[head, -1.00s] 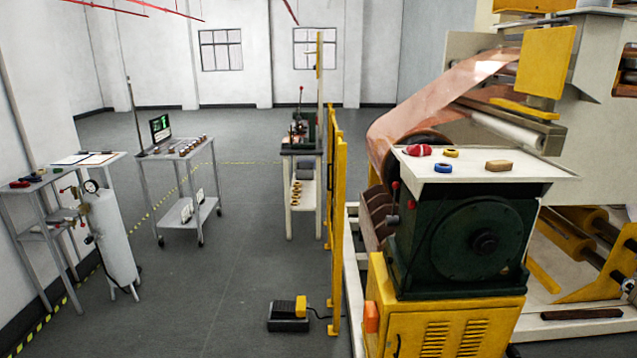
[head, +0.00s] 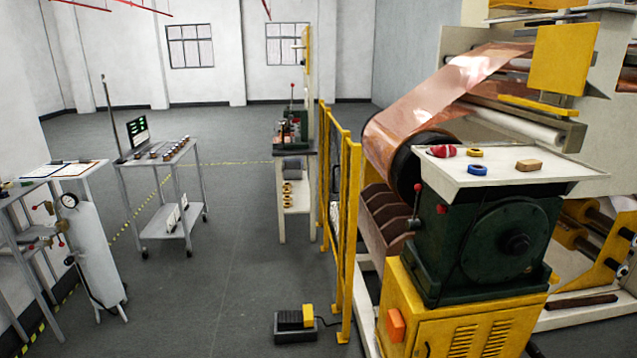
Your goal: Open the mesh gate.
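The mesh gate (head: 347,230) is a tall yellow frame standing left of the copper foil machine in the head view. I see it at a steep angle, so its mesh is hard to make out. A dark handle-like bar shows near its upper left part. I cannot tell whether the gate is open or shut. Neither of my grippers shows in this view.
The green motor unit (head: 490,250) on a yellow cabinet (head: 455,325) stands right of the gate. A black and yellow foot pedal (head: 295,325) lies on the floor before it. A laptop cart (head: 165,165) and a gas cylinder (head: 95,255) stand left. The middle floor is clear.

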